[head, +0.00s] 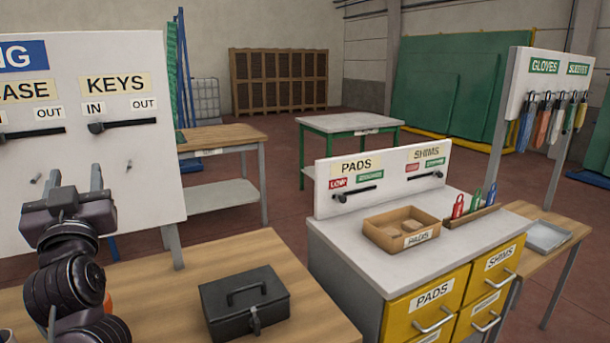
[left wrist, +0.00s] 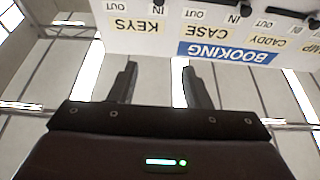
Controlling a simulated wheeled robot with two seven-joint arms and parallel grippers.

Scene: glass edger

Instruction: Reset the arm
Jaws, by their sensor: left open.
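My left gripper (head: 76,178) is raised at the left of the head view, in front of the white booking board (head: 150,72). Its two fingers point up and stand apart with nothing between them. In the left wrist view the open fingers (left wrist: 158,85) also show empty, and the booking board (left wrist: 150,38) appears upside down beyond them. My left arm comes up from the lower left corner. My right gripper is in neither view.
A black case (head: 245,302) sits on the wooden table (head: 165,290) below the board. To the right, a cabinet (head: 350,270) with yellow drawers carries a cardboard tray (head: 375,237) and a small pads and shims panel (head: 385,180). Floor shows behind.

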